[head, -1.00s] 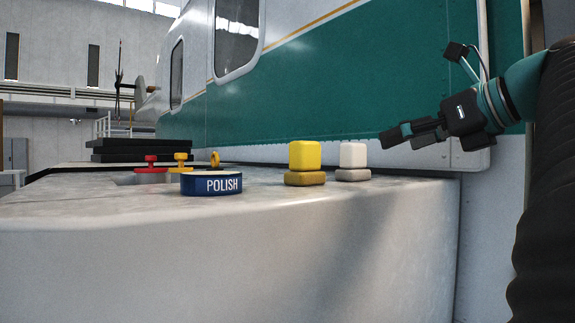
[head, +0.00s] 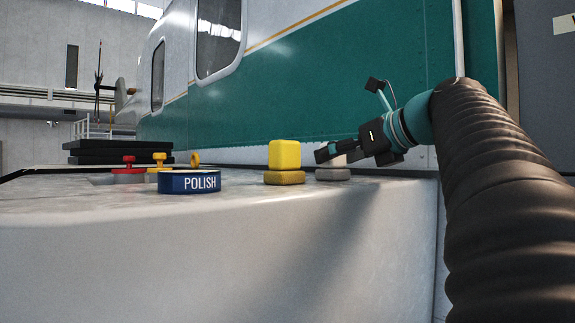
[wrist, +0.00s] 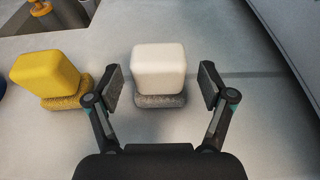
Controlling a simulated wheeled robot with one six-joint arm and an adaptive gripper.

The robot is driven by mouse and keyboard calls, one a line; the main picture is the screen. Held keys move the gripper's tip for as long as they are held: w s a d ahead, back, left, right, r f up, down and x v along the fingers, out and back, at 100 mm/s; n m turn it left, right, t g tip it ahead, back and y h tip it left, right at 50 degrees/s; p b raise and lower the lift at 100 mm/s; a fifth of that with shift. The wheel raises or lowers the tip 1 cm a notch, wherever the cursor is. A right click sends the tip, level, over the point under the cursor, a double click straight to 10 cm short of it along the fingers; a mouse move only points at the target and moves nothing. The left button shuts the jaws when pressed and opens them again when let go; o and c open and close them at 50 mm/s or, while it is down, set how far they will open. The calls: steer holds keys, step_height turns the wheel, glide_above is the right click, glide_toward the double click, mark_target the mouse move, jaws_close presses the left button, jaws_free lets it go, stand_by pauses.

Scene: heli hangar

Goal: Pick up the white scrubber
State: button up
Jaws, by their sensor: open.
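The white scrubber (wrist: 159,70) is a white block on a grey pad, standing on the pale surface. In the wrist view it sits between and slightly beyond the fingertips of my open gripper (wrist: 161,85), with gaps on both sides. In the head view my gripper (head: 330,152) covers most of its white top, and its grey base (head: 333,174) shows below. No contact between fingers and scrubber is visible.
A yellow scrubber (head: 285,155) stands just left of the white one, close to the left finger. Further left are a blue POLISH tin (head: 190,182) and red and yellow knobbed items (head: 159,159). The green and white helicopter side (head: 290,90) rises behind.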

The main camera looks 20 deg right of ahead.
steer(key=shift+x, duration=0.85)
steer(key=c, duration=1.2)
steer(key=shift+c, duration=0.2)
step_height(320, 180, up, 9)
steer(key=shift+r+p, duration=0.1)
steer(key=shift+p, duration=0.5)
steer(key=shift+r, duration=0.4)
